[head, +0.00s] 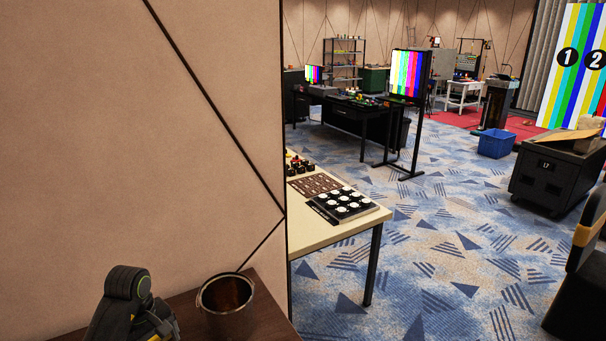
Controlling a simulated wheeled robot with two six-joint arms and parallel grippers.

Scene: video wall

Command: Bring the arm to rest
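A dark jointed part with a green ring, which looks like a link of my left arm, shows at the bottom left of the head view. It is beside a metal pot and in front of the beige wall panel. A little yellow shows at its lower edge. The frame cuts it off below, and no gripper fingers show. My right arm and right gripper are out of the picture.
The open pot (226,303) stands on a dark brown top (268,308) close to the wall panel (140,140). Beyond the panel's edge is a pale table (310,232) with a tray of round white pieces (342,205). Patterned carpet (430,250) lies open to the right.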

